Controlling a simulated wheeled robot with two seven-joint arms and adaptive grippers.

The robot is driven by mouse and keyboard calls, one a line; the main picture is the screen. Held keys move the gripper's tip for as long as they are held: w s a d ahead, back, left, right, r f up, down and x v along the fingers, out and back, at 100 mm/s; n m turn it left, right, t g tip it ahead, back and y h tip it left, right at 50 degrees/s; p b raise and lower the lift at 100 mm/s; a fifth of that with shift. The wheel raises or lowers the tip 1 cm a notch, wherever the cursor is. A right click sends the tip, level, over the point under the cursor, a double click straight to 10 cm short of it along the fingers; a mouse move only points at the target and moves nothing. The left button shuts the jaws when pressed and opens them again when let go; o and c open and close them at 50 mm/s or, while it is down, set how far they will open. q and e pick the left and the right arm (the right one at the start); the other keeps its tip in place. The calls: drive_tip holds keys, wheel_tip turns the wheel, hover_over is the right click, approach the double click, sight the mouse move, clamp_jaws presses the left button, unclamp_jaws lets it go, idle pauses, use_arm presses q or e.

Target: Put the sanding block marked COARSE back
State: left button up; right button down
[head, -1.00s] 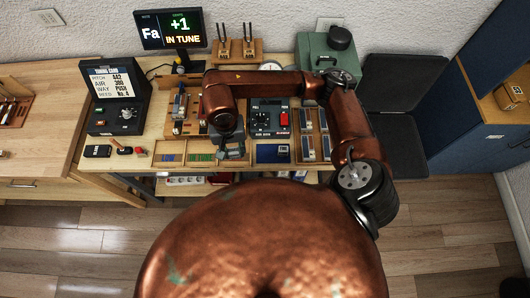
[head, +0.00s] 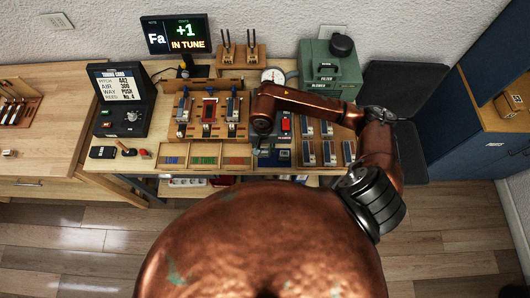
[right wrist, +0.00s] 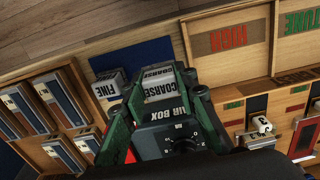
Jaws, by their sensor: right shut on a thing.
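My right gripper (right wrist: 170,90) is shut on the grey COARSE sanding block (right wrist: 160,86), whose lettered faces show between the green fingers in the right wrist view. Beside it, a little apart, the FINE block (right wrist: 107,87) stands at the edge of a blue panel (right wrist: 140,53). In the head view the right gripper (head: 263,152) is over the left part of that wooden tray's blue panel (head: 283,160). The block is too small and covered to make out there. Whether it touches the tray I cannot tell. My left gripper is not in view.
A tray of dark-and-silver pieces (head: 327,152) lies just right of the gripper. The dark AIR BOX (right wrist: 180,140) with its dial is close by. Colour-marked trays, one lettered HIGH (right wrist: 230,40), and a wooden stand with levers (head: 210,115) lie to the left in the head view.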

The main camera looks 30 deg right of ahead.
sight(265, 154)
drive_tip(key=shift+d+f, duration=0.25)
drive_tip(key=shift+f, duration=0.05)
wheel_tip(265, 154, down, 3)
drive_tip(key=shift+r+p, duration=0.1)
drive_tip(key=shift+p, duration=0.4)
drive_tip(key=shift+d+f, duration=0.1)
drive_tip(key=shift+f, duration=0.1)
drive_tip(key=shift+w, duration=0.1)
drive_tip(key=shift+f, duration=0.1)
drive_tip(key=shift+f, duration=0.1)
drive_tip(key=c, duration=1.5)
unclamp_jaws()
drive_tip(key=shift+c, duration=0.2)
